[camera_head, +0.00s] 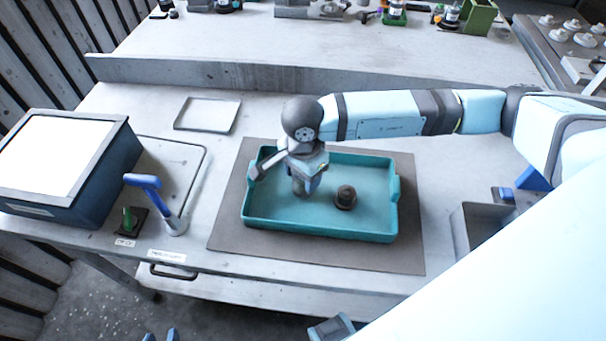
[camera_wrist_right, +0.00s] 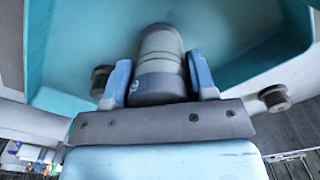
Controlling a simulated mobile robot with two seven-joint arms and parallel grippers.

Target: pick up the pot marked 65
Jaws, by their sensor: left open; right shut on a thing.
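My right gripper (camera_head: 308,180) reaches down into a teal tray (camera_head: 320,234). In the right wrist view its two blue fingers (camera_wrist_right: 160,82) are shut on a grey, banded cylindrical pot (camera_wrist_right: 160,50), over or inside the teal tray. The held pot (camera_head: 298,186) is partly hidden by the gripper in the head view. A small dark round pot (camera_head: 345,197) stands in the tray to the right. No 65 mark is readable on either. My left gripper (camera_head: 160,336) shows only its blue fingertips at the bottom edge, apart and empty, away from the tray.
The tray sits on a grey-brown mat (camera_head: 390,258). A blue-handled tool (camera_head: 145,181) stands in a holder beside a dark box with a white top (camera_head: 50,150). A shallow grey tray (camera_head: 207,114) lies behind. A grey bin (camera_head: 478,225) is at right.

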